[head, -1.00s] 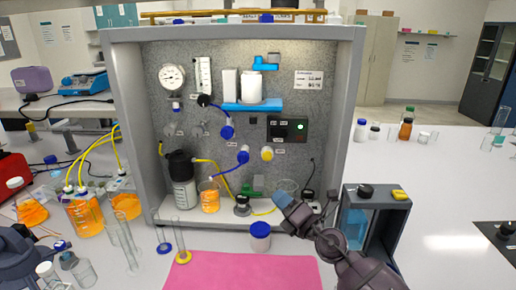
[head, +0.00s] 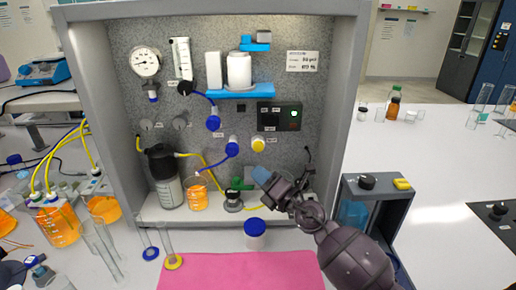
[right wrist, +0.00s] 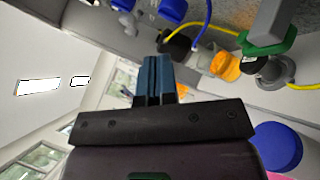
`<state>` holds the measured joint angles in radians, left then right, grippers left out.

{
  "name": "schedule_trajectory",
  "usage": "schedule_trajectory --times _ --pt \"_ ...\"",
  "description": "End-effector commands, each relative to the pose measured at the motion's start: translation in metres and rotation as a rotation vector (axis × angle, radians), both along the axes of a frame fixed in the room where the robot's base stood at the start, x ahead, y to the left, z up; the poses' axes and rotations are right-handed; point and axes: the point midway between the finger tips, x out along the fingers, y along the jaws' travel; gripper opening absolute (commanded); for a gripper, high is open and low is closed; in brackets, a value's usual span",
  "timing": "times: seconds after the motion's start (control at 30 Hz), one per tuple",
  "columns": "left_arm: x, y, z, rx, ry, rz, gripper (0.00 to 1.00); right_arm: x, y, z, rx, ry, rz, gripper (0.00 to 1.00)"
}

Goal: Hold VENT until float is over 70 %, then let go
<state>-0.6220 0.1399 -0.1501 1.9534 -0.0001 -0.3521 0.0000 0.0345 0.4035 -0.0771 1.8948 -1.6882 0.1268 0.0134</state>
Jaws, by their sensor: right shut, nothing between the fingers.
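The rig is a grey cabinet with a speckled back panel (head: 270,75). A clear vertical tube gauge (head: 181,58) hangs beside a round dial (head: 145,61); its float reading is too small to read. Blue valve knobs (head: 232,146) and a yellow knob (head: 258,144) sit below. I cannot read which label says VENT. My right gripper (head: 261,175) is shut and empty, in front of the lower panel near the green clamp (head: 241,184). It also shows in the right wrist view (right wrist: 158,80).
A blue-capped jar (head: 255,230) stands before the cabinet, behind a pink mat (head: 240,270). A grey-framed unit (head: 375,205) stands right of my right arm. Orange-filled bottles (head: 57,225) and glass cylinders (head: 170,245) stand at left.

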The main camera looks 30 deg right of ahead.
Motion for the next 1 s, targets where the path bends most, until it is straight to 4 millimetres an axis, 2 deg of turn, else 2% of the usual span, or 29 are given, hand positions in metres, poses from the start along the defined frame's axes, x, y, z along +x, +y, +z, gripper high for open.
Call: schedule_trajectory --times 0.6,0.8,1.0 --pt "0.015 -0.002 -0.015 -0.001 -0.043 -0.006 0.43 0.060 -0.029 -0.002 -0.002 -0.001 0.000 0.00" --pt "0.016 -0.002 -0.020 0.000 -0.040 -0.008 0.43 0.073 -0.035 -0.001 -0.001 -0.001 0.000 0.00" --pt "0.017 -0.002 -0.020 0.001 -0.042 -0.009 0.43 0.077 -0.037 0.000 0.000 0.000 0.000 0.00"
